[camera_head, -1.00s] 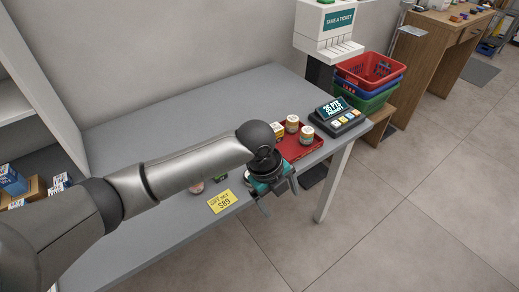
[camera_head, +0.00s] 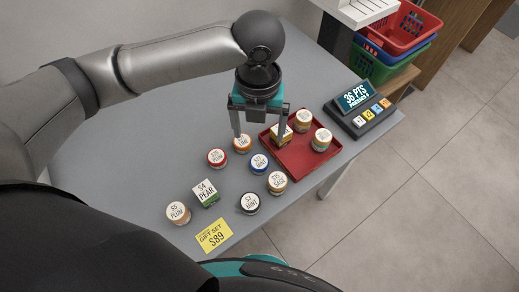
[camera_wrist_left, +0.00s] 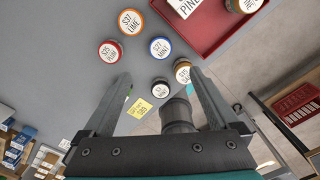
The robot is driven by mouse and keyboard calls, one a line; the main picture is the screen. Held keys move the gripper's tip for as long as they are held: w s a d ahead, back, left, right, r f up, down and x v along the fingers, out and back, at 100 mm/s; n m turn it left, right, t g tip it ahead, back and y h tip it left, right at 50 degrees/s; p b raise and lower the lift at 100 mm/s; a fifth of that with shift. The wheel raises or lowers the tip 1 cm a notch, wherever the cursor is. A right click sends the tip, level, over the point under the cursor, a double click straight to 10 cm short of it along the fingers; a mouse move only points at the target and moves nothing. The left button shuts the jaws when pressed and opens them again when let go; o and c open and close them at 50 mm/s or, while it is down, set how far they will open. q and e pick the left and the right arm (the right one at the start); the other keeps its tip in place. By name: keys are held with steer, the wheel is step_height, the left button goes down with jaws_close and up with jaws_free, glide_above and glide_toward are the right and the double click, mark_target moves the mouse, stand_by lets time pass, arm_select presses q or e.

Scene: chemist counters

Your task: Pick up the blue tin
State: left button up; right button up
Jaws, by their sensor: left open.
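The blue tin (camera_head: 259,163) stands upright on the grey counter, with a blue rim and a white lid reading $27 MINT. In the left wrist view the blue tin (camera_wrist_left: 160,47) lies beyond the fingertips. My left gripper (camera_head: 258,135) is open and empty above the counter, pointing down close to the blue tin. Its open fingers (camera_wrist_left: 160,75) also show in the left wrist view, apart from the tin. My right gripper is not in view.
Close around are a red tin (camera_head: 217,158), an orange tin (camera_head: 242,143), a brown-banded tin (camera_head: 277,183) and a black tin (camera_head: 250,203). A red tray (camera_head: 306,165) holds several goods on the right, beside a points display (camera_head: 362,108). Front left are a green box (camera_head: 206,193) and a price card (camera_head: 214,235).

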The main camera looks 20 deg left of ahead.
arm_select(q)
step_height(320, 180, down, 4)
steer(key=b, duration=0.2)
glide_above(259, 162)
steer(key=f, duration=0.4)
steer(key=shift+s+f, duration=0.1)
steer(key=shift+s, duration=0.1)
steer(key=shift+f, duration=0.45)
steer(key=f, duration=0.1)
steer(key=f+b, duration=0.1)
steer(key=f, duration=0.3)
steer(key=shift+w+b, duration=0.25)
steer(key=shift+b, duration=0.1)
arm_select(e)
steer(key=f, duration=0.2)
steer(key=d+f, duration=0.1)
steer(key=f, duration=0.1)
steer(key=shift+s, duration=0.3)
arm_select(q)
steer(key=c, duration=1.4)
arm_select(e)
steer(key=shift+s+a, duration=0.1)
arm_select(q)
steer(key=shift+r, duration=0.1)
